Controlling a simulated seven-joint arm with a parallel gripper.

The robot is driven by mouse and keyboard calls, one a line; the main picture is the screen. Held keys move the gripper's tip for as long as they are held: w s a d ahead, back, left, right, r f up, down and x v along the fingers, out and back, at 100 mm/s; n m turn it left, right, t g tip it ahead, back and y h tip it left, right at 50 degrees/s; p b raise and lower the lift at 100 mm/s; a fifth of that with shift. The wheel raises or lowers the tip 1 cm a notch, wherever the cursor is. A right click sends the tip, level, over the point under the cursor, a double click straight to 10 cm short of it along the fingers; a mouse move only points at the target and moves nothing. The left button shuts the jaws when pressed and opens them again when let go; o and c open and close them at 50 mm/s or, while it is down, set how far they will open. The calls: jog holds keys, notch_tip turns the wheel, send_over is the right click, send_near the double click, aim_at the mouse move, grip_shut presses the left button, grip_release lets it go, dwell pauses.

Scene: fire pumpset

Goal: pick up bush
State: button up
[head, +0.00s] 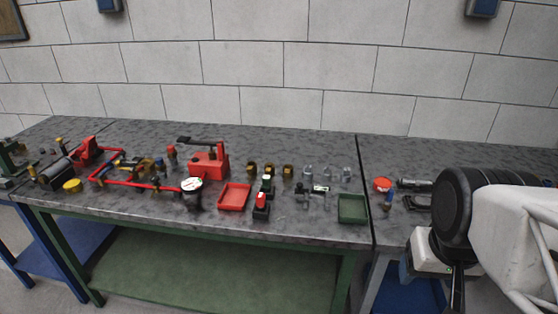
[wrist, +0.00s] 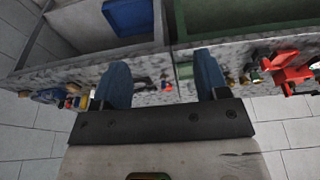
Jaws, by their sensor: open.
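Several small brass-coloured pieces (head: 268,170) stand in a row at the back of the grey speckled bench in the head view. They look like bushes, but they are too small to tell which one is meant. My gripper (wrist: 162,76) shows in the wrist view with its two blue fingers wide apart and nothing held between them. The bench edge lies beyond the fingers, tilted in that view. In the head view my arm is at the far right, well away from the brass pieces. No bush can be made out clearly in the wrist view.
A red tray (head: 234,197) and a green tray (head: 352,209) lie on the bench. A red pump-like part (head: 209,163), a pressure gauge (head: 192,186) and red pipework (head: 110,178) stand to the left. Silver fittings (head: 327,173) sit right of the brass pieces.

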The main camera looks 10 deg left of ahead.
jog(key=shift+o, duration=0.2)
jog(key=w+a+r, duration=0.1)
jog(key=w+a, duration=0.3)
jog(key=w, duration=0.8)
jog(key=w+a+r+g, duration=0.1)
jog(key=w+a, duration=0.4)
jog(key=w, duration=0.7)
jog(key=w+a+r, duration=0.2)
jog(key=w+a, duration=0.2)
jog(key=w, duration=0.8)
jog(key=shift+g, duration=0.8)
jog(key=w+a+f, duration=0.6)
jog(key=w+a, duration=0.2)
jog(key=w+a+f, duration=0.7)
jog(key=w, duration=0.2)
jog(key=w+a+f, duration=0.6)
jog(key=w+a, duration=0.2)
jog(key=shift+w+a+f, duration=0.2)
jog(key=shift+w+a, duration=0.1)
jog(key=shift+a, duration=0.05)
jog(key=shift+w+a+f, duration=0.25)
jog(key=shift+a+f, duration=0.05)
jog(key=shift+a, duration=0.1)
